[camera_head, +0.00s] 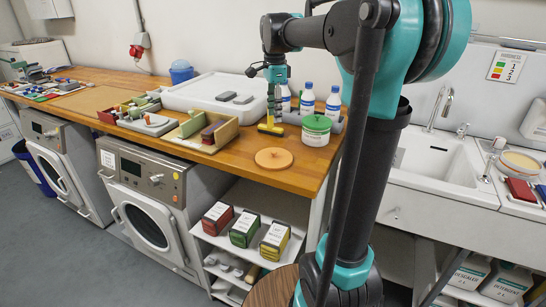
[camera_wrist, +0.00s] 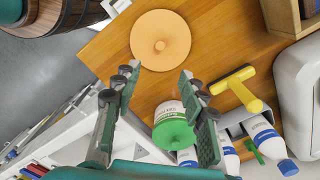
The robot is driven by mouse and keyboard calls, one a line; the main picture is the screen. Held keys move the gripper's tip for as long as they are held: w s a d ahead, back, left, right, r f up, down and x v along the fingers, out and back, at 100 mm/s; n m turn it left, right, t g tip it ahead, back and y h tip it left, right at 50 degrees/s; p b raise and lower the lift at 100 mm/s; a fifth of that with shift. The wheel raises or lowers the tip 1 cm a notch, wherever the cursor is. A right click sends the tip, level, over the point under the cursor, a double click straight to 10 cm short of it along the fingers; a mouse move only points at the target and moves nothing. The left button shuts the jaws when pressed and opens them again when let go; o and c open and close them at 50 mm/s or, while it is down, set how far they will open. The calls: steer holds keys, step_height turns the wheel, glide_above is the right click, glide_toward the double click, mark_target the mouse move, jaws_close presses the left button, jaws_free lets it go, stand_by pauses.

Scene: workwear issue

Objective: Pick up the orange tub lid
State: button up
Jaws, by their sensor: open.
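The orange tub lid (camera_head: 273,158) is a flat disc with a small knob in its middle. It lies on the wooden worktop near the front right edge. In the wrist view the lid (camera_wrist: 160,40) is at the top centre, beyond the fingertips and apart from them. My gripper (camera_head: 273,112) hangs above the worktop, behind the lid and a little to its left. In the wrist view my gripper (camera_wrist: 157,77) has its two fingers wide apart with nothing held between them. The lid is fully in sight in both views.
A tub with a green lid (camera_head: 316,129) stands right of the lid. A yellow-headed tool (camera_head: 271,129) lies behind it. Several blue-capped bottles (camera_head: 333,104) stand at the back. An open wooden tray (camera_head: 202,131) is to the left. The worktop (camera_head: 245,172) around the lid is bare.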

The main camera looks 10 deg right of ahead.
glide_toward(274, 149)
steer(key=s+f, duration=0.1)
steer(key=f, duration=0.1)
steer(key=s+f, duration=0.2)
steer(key=s+a+f, duration=0.1)
steer(key=s+f, duration=0.1)
steer(key=shift+s+f, duration=0.2)
steer(key=shift+f, duration=0.05)
steer(key=shift+c, duration=0.3)
jaws_close()
